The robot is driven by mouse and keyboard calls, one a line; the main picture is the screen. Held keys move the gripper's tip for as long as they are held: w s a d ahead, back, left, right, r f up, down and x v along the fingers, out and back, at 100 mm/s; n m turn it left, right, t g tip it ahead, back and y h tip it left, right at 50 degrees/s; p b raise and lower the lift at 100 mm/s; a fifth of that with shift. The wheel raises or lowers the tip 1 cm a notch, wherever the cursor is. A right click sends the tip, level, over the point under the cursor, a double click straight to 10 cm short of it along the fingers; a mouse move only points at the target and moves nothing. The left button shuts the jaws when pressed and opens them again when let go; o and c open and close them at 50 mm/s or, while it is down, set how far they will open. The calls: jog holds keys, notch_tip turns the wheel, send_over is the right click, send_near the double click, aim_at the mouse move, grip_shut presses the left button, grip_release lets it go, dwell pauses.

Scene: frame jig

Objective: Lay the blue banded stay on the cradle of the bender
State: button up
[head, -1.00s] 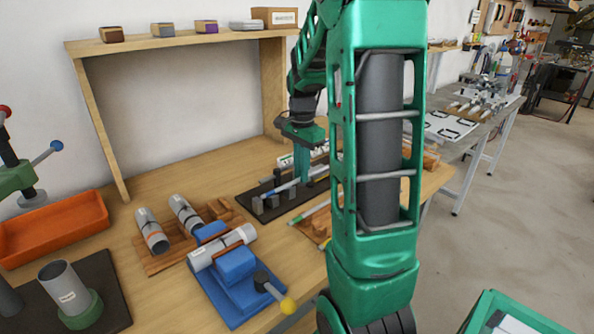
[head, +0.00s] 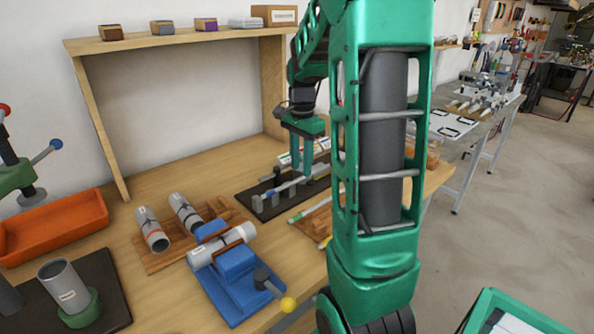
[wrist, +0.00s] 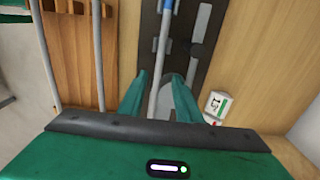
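The bender (head: 258,209) is a black base plate with grey blocks on the bench. The blue banded stay (head: 289,186), a thin grey rod, lies lengthwise over its blocks, with its blue band (head: 270,194) near the left end. In the wrist view the stay (wrist: 159,80) runs between my fingers, and its blue band (wrist: 168,6) shows at the top edge. My gripper (head: 302,172) points down over the bender. In the wrist view my gripper (wrist: 161,75) is open, with a gap on both sides of the stay. The exact seating on the cradle is too small to tell.
A wooden rack (head: 318,225) with other rods stands in front of the bender; it is at left in the wrist view (wrist: 70,60). A white-green box (wrist: 217,105) stands close right of my fingers. A blue clamp fixture (head: 240,290) and an orange tray (head: 55,232) are farther left.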

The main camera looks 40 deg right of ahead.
notch_tip(320, 180, up, 9)
jog(key=shift+a, duration=0.15)
jog(key=shift+f, duration=0.15)
jog(key=s+a+f+n, duration=0.3)
jog(key=s+a+n, duration=0.1)
jog(key=s, duration=0.3)
jog(key=s+a+f+n, duration=0.3)
jog(key=s+a+n, duration=0.1)
jog(key=s, duration=0.4)
jog(key=s+a+f+n, duration=0.3)
jog(key=s+a+n, duration=0.1)
jog(key=s, duration=0.3)
jog(key=shift+s+a+f, duration=0.2)
jog(key=shift+s+a, duration=0.1)
jog(key=shift+a, duration=0.45)
jog(key=shift+w+f, duration=0.3)
jog(key=shift+w, duration=0.45)
jog(key=shift+s+r, duration=0.1)
jog(key=shift+c, duration=0.4)
